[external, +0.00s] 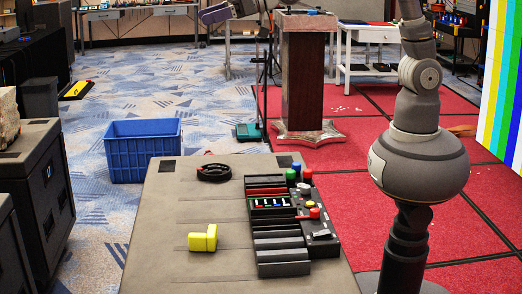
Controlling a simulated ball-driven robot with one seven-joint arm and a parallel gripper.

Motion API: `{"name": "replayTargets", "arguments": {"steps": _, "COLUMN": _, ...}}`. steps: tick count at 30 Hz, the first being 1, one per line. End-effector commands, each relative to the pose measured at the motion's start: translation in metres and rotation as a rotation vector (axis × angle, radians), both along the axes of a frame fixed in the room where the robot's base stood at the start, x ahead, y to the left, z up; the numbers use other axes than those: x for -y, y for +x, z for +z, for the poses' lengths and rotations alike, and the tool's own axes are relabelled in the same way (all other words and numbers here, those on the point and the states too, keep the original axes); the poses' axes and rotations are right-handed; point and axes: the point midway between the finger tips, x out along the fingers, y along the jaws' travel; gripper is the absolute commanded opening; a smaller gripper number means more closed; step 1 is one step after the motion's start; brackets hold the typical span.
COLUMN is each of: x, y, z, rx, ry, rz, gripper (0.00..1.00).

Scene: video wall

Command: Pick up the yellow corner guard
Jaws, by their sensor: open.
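The yellow corner guard (203,238) is a small L-shaped block. It lies on the grey-brown case top (160,270) in the external view, left of the black rack, with nothing touching it. My arm rises at the right and leaves the frame at the top. What looks like my gripper (212,13) shows at the top edge, grey-purple, partly cut off, open, and far from the corner guard. Its fingertips are hard to make out.
A black rack (283,268) with coloured parts and a control box (318,228) stand right of the guard. A blue crate (143,150) is on the floor. The case top around the guard's left and front is clear.

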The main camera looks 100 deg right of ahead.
Motion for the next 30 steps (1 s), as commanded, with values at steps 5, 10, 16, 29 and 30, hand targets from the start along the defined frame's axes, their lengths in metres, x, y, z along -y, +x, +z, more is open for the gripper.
{"name": "replayTargets", "arguments": {"steps": 5, "x": 0.037, "y": -0.066, "z": 0.147, "rx": 0.042, "ry": 0.005, "rz": -0.055, "gripper": 1.0}}
{"name": "replayTargets", "arguments": {"steps": 10, "x": 0.058, "y": -0.146, "z": 0.232, "rx": 0.053, "ry": 0.007, "rz": -0.093, "gripper": 1.0}}
{"name": "replayTargets", "arguments": {"steps": 16, "x": 0.067, "y": -0.195, "z": 0.267, "rx": 0.051, "ry": 0.009, "rz": -0.112, "gripper": 1.0}}
{"name": "replayTargets", "arguments": {"steps": 29, "x": 0.067, "y": -0.198, "z": 0.269, "rx": 0.048, "ry": 0.007, "rz": -0.113, "gripper": 1.0}}
{"name": "replayTargets", "arguments": {"steps": 30, "x": 0.067, "y": -0.195, "z": 0.267, "rx": 0.042, "ry": -0.003, "rz": -0.109, "gripper": 1.0}}
